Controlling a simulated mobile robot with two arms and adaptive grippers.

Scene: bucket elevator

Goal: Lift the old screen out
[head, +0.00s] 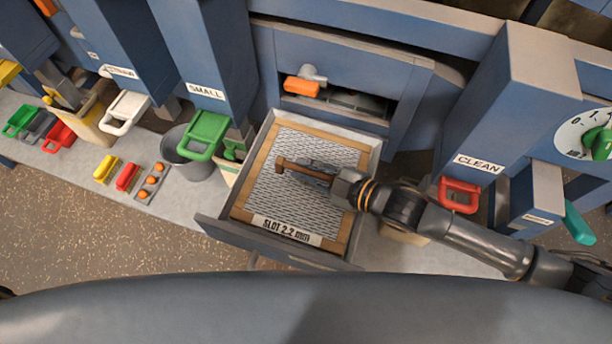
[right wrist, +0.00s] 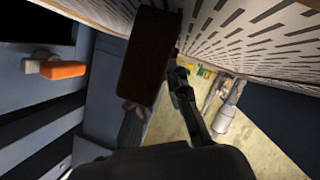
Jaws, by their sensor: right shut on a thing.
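The old screen (head: 262,200) is a slotted metal mesh in a tan wooden frame, with a "SLOT 2.2 mm" label along its front. It lies within the outline of the pulled-out blue-grey drawer (head: 288,250); I cannot tell whether it is raised off the drawer floor. My right gripper (head: 300,172) reaches in from the right over the middle of the mesh. It is shut on the screen's brown handle bar (head: 290,164). The handle also shows dark and close in the right wrist view (right wrist: 150,58), beside the slotted mesh (right wrist: 245,35). My left gripper is not in view.
An orange-handled latch (head: 303,87) sits on the housing behind the drawer. A green handle (head: 206,135) and a grey bucket (head: 195,155) stand close to its left. The "CLEAN" chute with a red handle (head: 459,194) stands to the right, beside my arm.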

